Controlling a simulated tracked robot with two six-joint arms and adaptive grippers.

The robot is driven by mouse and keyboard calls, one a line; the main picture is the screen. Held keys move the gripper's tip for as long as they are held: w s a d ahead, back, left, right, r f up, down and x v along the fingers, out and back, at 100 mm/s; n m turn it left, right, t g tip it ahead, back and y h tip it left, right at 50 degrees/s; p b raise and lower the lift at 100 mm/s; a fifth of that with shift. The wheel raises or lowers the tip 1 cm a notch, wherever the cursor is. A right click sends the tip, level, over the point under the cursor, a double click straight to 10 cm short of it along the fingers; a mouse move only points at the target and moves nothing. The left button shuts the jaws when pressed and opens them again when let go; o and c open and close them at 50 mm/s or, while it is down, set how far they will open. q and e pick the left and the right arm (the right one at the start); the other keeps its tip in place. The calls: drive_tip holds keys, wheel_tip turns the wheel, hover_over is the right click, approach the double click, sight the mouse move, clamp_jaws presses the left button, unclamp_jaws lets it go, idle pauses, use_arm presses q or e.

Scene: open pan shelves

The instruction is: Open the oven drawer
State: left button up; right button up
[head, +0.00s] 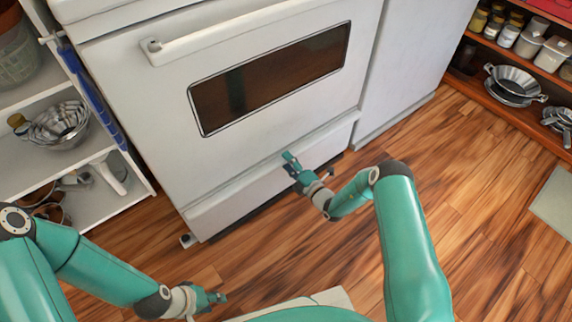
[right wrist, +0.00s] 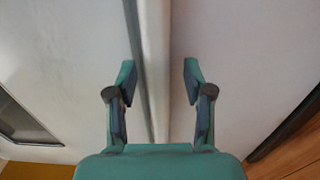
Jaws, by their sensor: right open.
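The white oven (head: 160,95) stands ahead of me. Its drawer (head: 235,200) is the long, low white panel under the oven door, and it looks shut. My right gripper (head: 306,168) is open and empty at the right part of the drawer's upper edge. In the right wrist view, the right gripper's fingers (right wrist: 159,76) stand on either side of the seam, with the door panel (right wrist: 70,70) to the left and the drawer front (right wrist: 235,75) to the right. Contact cannot be told. My left gripper (head: 212,298) is low at the bottom left, away from the drawer; its jaws are too small to judge.
The oven door has a white bar handle (head: 215,38) and a dark window (head: 270,78). A white shelf with metal bowls (head: 60,124) stands at the left. A wooden shelf with pans (head: 512,85) and jars is at the right. The wooden floor (head: 470,190) before the oven is clear.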

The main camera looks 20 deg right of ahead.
drive_tip(key=shift+w+a, duration=0.1)
drive_tip(key=shift+w, duration=0.25)
drive_tip(key=shift+c, duration=0.4)
clamp_jaws()
